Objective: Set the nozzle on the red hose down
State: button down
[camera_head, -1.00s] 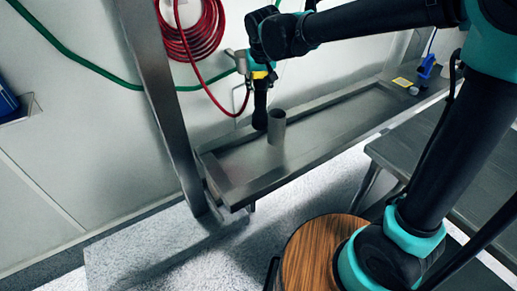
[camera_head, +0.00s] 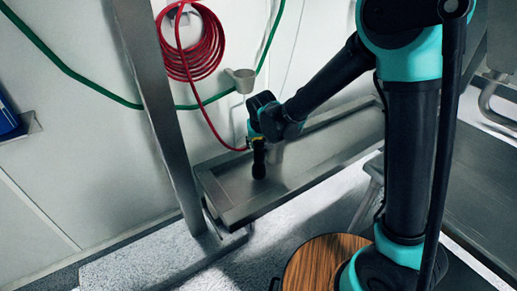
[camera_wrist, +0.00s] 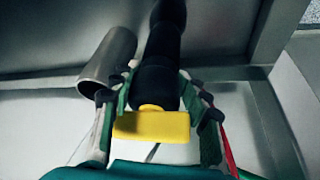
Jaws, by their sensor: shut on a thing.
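My gripper (camera_head: 256,134) is shut on the black nozzle (camera_head: 259,160), which has a yellow collar (camera_wrist: 150,124) in the wrist view. The nozzle hangs nearly upright, tip down, over the left part of the long metal trough (camera_head: 232,216). Its tip is at or just above the trough floor; I cannot tell whether it touches. The red hose (camera_head: 209,118) runs from the coil on the wall down to the nozzle at my gripper.
A beige wall holder (camera_head: 242,80) is above my gripper. A metal post (camera_head: 160,110) rises at the trough's left end. The trough's right part looks clear.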

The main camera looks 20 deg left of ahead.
jog(key=shift+f, duration=1)
jog(key=c, duration=0.8)
grip_release()
jog(key=shift+f, duration=0.1)
jog(key=shift+o, duration=0.2)
jog(key=v, duration=1.2)
